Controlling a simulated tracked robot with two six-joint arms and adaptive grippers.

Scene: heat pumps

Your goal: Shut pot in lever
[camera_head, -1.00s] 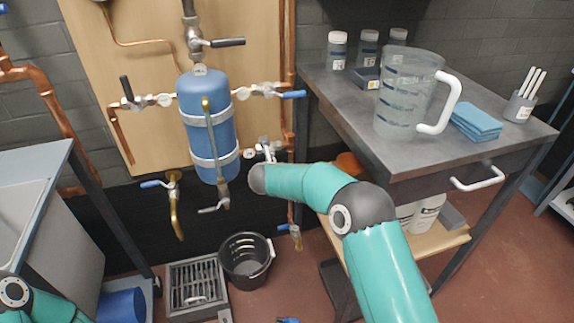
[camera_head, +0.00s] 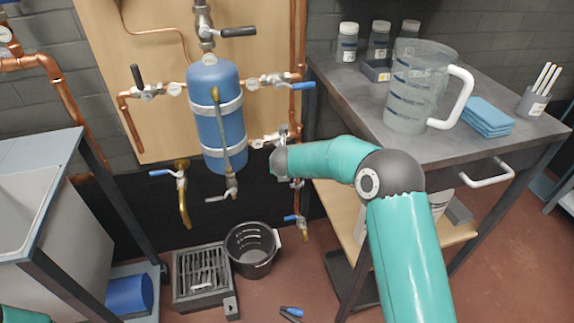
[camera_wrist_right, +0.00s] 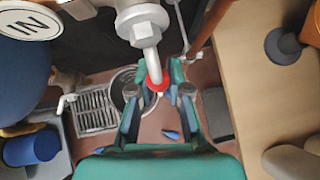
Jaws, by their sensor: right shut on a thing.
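The blue pot (camera_head: 220,125), a strapped cylinder, hangs upright on the wooden board with valves around it. The pot in valve (camera_head: 268,141) sits on a side pipe at its lower right; my grey right wrist is just below it. In the right wrist view, a round IN tag (camera_wrist_right: 28,20) is beside this grey valve, and its lever (camera_wrist_right: 152,62) points down the picture to a red end. My right gripper (camera_wrist_right: 158,82) is shut on the lever near that end. In the head view my wrist hides the fingers. My left gripper is out of view.
A black bucket (camera_head: 252,250) and a floor drain grate (camera_head: 203,273) are below the pot. A workbench (camera_head: 350,105) with a measuring jug (camera_head: 412,95) stands on the right, close to my right arm. A sink unit (camera_head: 50,190) is on the left.

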